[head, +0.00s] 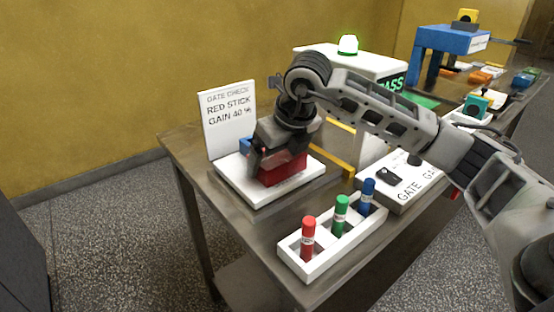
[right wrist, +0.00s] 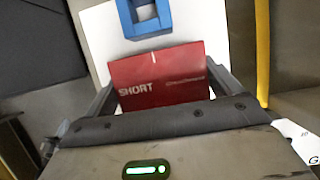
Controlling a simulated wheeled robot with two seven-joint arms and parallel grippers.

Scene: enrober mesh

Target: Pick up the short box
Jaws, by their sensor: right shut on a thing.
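The short box is a red box (head: 284,171) on the white tray (head: 257,200) at the left end of the table in the head view. In the right wrist view the red box (right wrist: 160,78) shows the word SHORT on its top. My right gripper (head: 267,163) points down over it, with its fingers on either side, shut on the box. I cannot tell whether the box is lifted off the tray. My left gripper is not in view.
A sign (head: 230,118) stands behind the tray. A white rack (head: 320,257) with red, green and blue sticks stands in front. A yellow bar (right wrist: 262,50) is to the right.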

